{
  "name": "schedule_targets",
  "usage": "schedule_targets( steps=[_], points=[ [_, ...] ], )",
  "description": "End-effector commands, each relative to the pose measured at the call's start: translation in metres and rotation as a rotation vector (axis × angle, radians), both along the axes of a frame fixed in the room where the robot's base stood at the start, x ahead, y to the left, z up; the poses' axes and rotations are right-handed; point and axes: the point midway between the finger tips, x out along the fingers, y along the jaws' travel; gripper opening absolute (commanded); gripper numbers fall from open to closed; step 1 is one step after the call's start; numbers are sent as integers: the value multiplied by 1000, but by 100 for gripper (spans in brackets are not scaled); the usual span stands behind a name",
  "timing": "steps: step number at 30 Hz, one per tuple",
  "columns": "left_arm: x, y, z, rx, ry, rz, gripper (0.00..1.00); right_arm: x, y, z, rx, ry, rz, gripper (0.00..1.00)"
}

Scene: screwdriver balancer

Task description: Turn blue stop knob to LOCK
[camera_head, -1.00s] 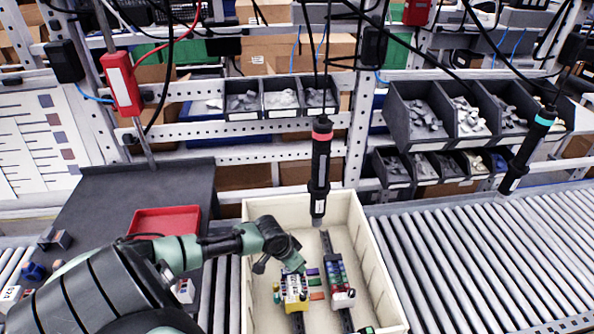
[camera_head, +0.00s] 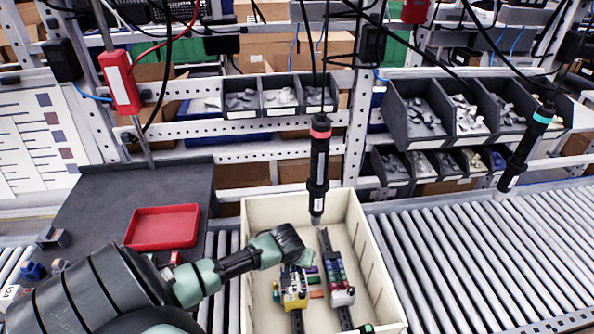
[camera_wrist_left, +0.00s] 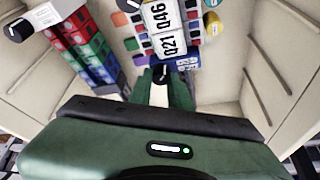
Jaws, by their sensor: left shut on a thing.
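My left gripper (camera_head: 302,259) reaches down into the cream bin over the left row of modules. In the left wrist view its green fingers (camera_wrist_left: 163,82) are closed at a small dark knob (camera_wrist_left: 160,72) with a white mark, at the end of a block with blue parts (camera_wrist_left: 183,62) and labels Q21 and Q46. I take this as the blue stop knob; the fingers hide much of it, and its setting cannot be read. The block shows yellow and white in the head view (camera_head: 294,299). My right gripper is not in view.
The cream bin (camera_head: 375,262) has walls close around my gripper. A second row of coloured modules (camera_head: 338,280) stands to the right. A black screwdriver (camera_head: 318,165) with a red band hangs just above. A red tray (camera_head: 161,227) lies on the dark table at left.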

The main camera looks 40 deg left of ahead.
Motion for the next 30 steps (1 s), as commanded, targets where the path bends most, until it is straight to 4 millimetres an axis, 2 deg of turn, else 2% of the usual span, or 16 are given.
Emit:
schedule_targets(
  steps=[12,13,15,25,30],
  points=[
    [-1,0,-1,-2,2,7,0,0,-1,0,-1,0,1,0],
    [-1,0,-1,-2,2,7,24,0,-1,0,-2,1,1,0],
    [-1,0,-1,-2,2,6,41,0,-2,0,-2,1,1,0],
    [0,0,0,-1,1,6,41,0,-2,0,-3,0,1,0],
    [-5,-2,12,0,0,5,41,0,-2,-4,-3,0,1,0]
  ],
)
